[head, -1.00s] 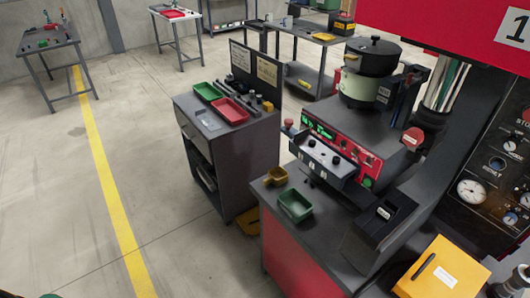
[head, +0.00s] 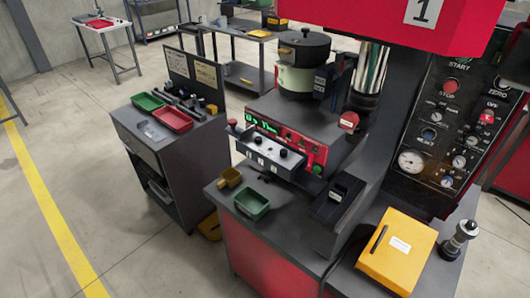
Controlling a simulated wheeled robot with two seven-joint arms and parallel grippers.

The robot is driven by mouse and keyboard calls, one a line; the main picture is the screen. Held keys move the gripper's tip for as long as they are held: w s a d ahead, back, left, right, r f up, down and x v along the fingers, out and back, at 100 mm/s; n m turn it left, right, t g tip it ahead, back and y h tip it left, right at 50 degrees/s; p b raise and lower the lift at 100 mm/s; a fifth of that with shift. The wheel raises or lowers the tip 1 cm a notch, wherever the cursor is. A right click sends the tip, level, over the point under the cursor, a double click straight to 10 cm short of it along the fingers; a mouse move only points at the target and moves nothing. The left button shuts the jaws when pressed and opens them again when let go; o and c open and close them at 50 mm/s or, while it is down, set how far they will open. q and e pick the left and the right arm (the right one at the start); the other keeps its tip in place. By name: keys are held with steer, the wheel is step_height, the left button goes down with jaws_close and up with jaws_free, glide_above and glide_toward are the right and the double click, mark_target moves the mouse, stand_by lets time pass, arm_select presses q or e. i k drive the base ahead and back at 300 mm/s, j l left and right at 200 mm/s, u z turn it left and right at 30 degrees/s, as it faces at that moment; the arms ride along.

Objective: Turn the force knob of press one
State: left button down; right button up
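Press one is the red and dark grey machine (head: 450,30) with a "1" plate on its red head, at the right of the head view. Its control panel (head: 440,130) is a dark upright plate on the right, with a gauge, red buttons and several small knobs. The panel labels are partly readable, such as START, STOP, RESET and ZERO. I cannot tell which knob is the force knob. Neither of my grippers shows in the view.
A yellow box (head: 397,252) and a dark cylindrical device (head: 456,240) stand on the bench below the panel. A bowl feeder (head: 300,65) and a control box (head: 270,152) stand left of the press. A grey cabinet (head: 150,145) is further left. Open floor lies at the left.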

mark_target(472, 138)
steer(key=i+j, duration=0.35)
steer(key=j, duration=0.25)
steer(key=i+j, duration=0.4)
steer(key=j, duration=0.15)
steer(key=i+j+u, duration=0.1)
steer(key=i+j, duration=0.25)
steer(key=j, duration=0.25)
steer(key=i+j, duration=0.4)
steer(key=j, duration=0.15)
steer(key=z, duration=0.7)
steer(key=l+z, duration=0.1)
steer(key=z, duration=0.3)
steer(key=l+z, duration=0.15)
steer(key=z, duration=0.3)
steer(key=l+z, duration=0.1)
steer(key=z, duration=0.3)
steer(key=l+z, duration=0.1)
steer(key=z, duration=0.3)
steer(key=i+l+z, duration=0.1)
steer(key=l+u, duration=0.15)
steer(key=l, duration=0.4)
steer(key=i, duration=0.05)
